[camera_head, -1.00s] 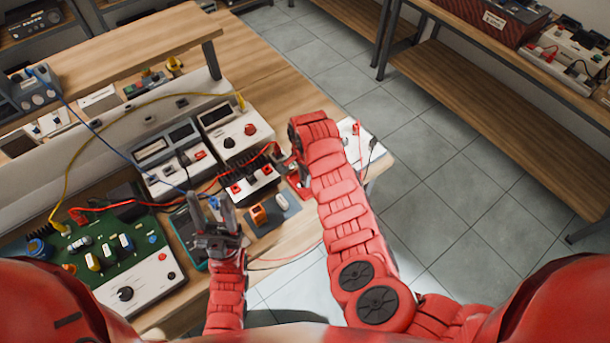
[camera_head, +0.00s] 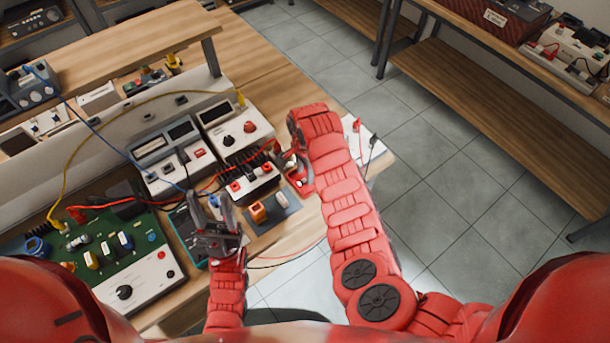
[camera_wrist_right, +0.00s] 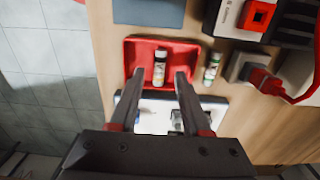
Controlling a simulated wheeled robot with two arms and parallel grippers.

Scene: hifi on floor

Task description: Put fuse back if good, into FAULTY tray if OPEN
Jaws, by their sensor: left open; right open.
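A red tray (camera_wrist_right: 133,55) lies on the wooden bench in the right wrist view; part of it shows beside my right arm in the head view (camera_head: 304,186). A small fuse (camera_wrist_right: 160,62) with a dark upper end and pale lower part is in the tray. My right gripper (camera_wrist_right: 160,76) is open above the tray, its fingertips on either side of the fuse's lower part, with no visible contact. A second fuse-like cylinder (camera_wrist_right: 212,67) with a green band is outside the tray, on its right. My left gripper (camera_head: 211,207) is open and empty, pointing up near the meter (camera_head: 185,228).
A green circuit board (camera_head: 95,262) is at the left front. Bench instruments (camera_head: 230,128) and a black-finned unit with red sockets (camera_head: 247,175) stand behind the grippers. Yellow, blue and red leads cross the bench. A grey-blue mat (camera_head: 284,209) with an orange block lies near the front edge.

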